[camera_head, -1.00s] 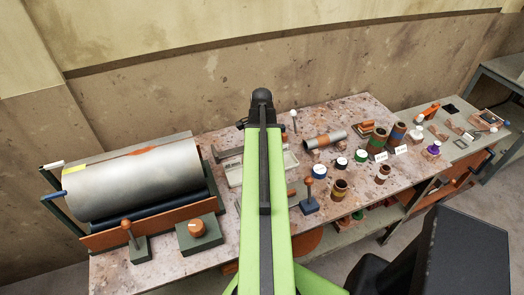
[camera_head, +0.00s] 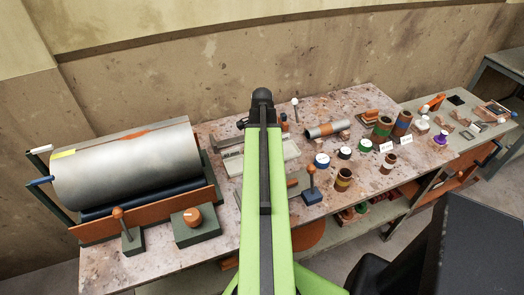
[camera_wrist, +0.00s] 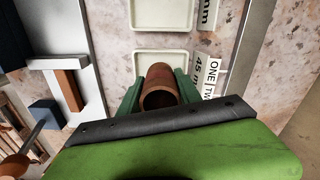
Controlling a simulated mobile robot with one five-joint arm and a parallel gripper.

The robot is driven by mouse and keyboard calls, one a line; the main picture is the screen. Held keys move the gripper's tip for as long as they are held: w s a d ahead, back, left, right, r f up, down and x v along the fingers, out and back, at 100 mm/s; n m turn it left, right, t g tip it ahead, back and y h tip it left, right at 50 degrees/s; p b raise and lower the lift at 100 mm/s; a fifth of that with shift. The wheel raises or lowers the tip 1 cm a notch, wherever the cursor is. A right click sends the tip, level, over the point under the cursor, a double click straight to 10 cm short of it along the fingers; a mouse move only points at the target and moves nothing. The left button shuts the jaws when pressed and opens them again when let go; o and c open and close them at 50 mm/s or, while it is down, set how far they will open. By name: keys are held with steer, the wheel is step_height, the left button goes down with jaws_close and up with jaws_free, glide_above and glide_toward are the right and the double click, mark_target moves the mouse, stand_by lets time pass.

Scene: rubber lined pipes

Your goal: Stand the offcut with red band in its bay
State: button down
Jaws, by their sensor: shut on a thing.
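In the wrist view my gripper (camera_wrist: 160,84) has its green jaws on both sides of a rust-brown, hollow pipe offcut (camera_wrist: 159,98). It is shut on this offcut, whose open end faces the camera. I cannot clearly make out a red band on it. Pale shallow trays (camera_wrist: 163,52) lie beyond the offcut, with printed labels (camera_wrist: 207,78) at their right. I cannot tell which tray or bay belongs to the offcut. In the head view my arm hides the gripper and part of the pale tray (camera_head: 291,148).
A large grey roller (camera_head: 125,165) fills the left of the bench. Right of my arm stand a yellow-banded offcut (camera_head: 343,180), lidded pots (camera_head: 322,160), a green-banded offcut (camera_head: 382,128) and a blue-banded one (camera_head: 403,122).

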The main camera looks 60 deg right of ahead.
steer(key=shift+f+b, duration=0.4)
steer(key=shift+b, duration=0.05)
stand_by(0.3)
steer(key=c, duration=0.7)
jaws_free()
steer(key=shift+c, duration=0.2)
step_height(320, 180, up, 18)
steer(key=p, duration=1.7)
steer(key=shift+f+p, duration=0.2)
steer(key=shift+p, duration=0.1)
